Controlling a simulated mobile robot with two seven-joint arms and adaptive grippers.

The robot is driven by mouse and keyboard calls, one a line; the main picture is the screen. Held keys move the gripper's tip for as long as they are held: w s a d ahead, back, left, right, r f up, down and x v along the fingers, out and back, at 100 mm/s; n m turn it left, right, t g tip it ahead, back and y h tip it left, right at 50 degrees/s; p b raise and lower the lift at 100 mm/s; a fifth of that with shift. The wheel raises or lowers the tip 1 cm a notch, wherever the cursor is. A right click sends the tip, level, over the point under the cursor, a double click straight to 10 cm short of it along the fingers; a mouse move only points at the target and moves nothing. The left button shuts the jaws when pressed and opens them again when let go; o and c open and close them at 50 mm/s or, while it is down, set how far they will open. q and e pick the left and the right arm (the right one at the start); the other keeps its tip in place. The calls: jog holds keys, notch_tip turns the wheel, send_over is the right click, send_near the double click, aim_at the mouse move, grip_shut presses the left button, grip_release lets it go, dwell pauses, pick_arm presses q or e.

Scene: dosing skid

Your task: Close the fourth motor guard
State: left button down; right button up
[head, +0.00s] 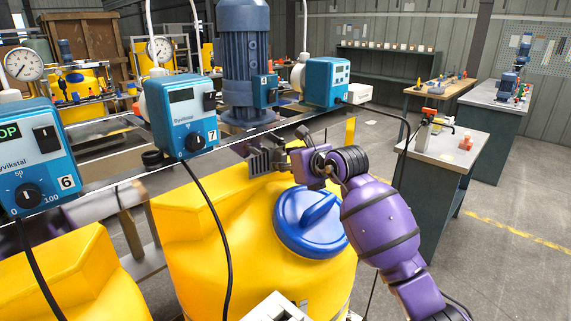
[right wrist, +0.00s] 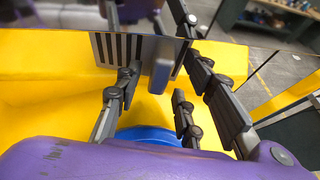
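The blue motor (head: 244,60) with a label 4 stands on the skid's rail in the head view. Below it, a grey slotted guard plate (head: 262,161) sticks out over the yellow tank. In the right wrist view the slotted plate (right wrist: 107,50) has an upright grey tab (right wrist: 162,66) at its right side. My right gripper (head: 290,148) is at the plate's right end. Its dark fingers are spread, with the tab between them in the right wrist view; contact is not clear. My left gripper is out of view.
The yellow tank (head: 190,235) with a blue lid (head: 310,222) lies below my right arm. Blue pumps (head: 182,112) stand along the rail (head: 130,178), and black cables hang in front. A bench (head: 440,150) stands to the right, with open floor beyond.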

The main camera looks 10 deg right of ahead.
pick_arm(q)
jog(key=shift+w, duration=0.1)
pick_arm(e)
jog(key=shift+w, duration=0.1)
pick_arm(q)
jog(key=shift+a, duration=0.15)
pick_arm(e)
grip_shut()
